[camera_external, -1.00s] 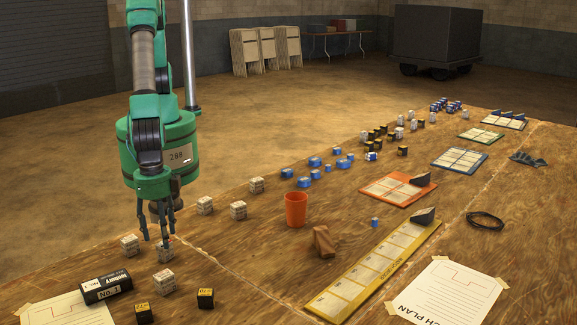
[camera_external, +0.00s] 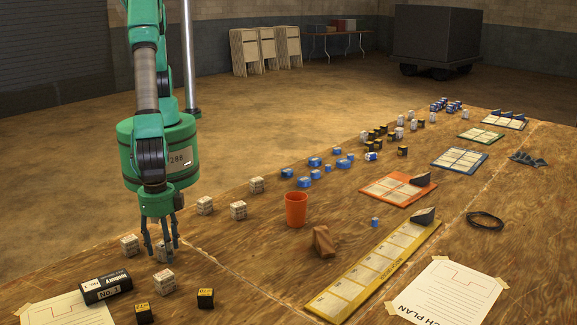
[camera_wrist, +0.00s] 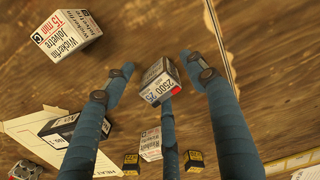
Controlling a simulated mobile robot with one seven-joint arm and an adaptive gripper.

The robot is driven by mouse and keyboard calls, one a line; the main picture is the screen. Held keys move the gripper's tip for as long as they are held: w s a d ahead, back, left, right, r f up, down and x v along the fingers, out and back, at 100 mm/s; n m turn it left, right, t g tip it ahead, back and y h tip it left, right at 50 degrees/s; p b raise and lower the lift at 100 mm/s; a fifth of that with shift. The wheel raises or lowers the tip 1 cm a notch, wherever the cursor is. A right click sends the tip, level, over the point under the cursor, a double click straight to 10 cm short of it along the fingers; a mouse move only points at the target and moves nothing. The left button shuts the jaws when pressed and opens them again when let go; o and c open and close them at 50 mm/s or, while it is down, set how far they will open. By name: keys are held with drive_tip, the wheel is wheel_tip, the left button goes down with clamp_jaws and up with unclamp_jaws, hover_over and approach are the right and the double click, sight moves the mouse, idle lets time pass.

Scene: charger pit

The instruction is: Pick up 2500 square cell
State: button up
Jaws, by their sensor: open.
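The 2500 square cell (camera_wrist: 160,82) is a small block with a grey and white label reading 2500 and a red patch. It stands on the wooden table between my gripper's blue fingers in the wrist view. In the outside view the cell (camera_external: 160,251) is partly hidden behind the fingers. My gripper (camera_external: 162,250) points down with its three fingers spread around the cell. In the wrist view my gripper (camera_wrist: 157,68) is open, with visible gaps between the cell and the left and right fingers. Whether the third finger touches it I cannot tell.
A Wickerfin-labelled white block (camera_wrist: 67,40) stands close by. Another white block (camera_external: 164,280), a black battery (camera_external: 105,287) and two black cubes (camera_external: 205,298) lie nearer the front. An orange cup (camera_external: 296,209) stands to the right.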

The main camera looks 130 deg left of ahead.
clamp_jaws()
idle(0.3)
drive_tip(key=shift+r, duration=0.1)
drive_tip(key=shift+r+p, duration=0.3)
drive_tip(key=shift+r, duration=0.6)
drive_tip(key=shift+s+a+r+p, duration=0.1)
drive_tip(key=shift+s+r+p, duration=0.05)
drive_tip(key=shift+r, duration=0.3)
drive_tip(key=shift+s+a+r+p, duration=0.1)
drive_tip(key=shift+r+p, duration=0.05)
drive_tip(key=shift+r, duration=0.3)
drive_tip(key=s+a, duration=0.2)
drive_tip(key=s, duration=0.2)
drive_tip(key=s+a+p, duration=0.1)
drive_tip(key=s+a, duration=0.2)
drive_tip(key=s, duration=0.2)
drive_tip(key=s+a+r+p, duration=0.1)
drive_tip(key=s+a, duration=0.1)
drive_tip(key=s, duration=0.2)
drive_tip(key=shift+s+a+r, duration=0.1)
drive_tip(key=shift+s+a, duration=0.05)
drive_tip(key=shift+a, duration=0.25)
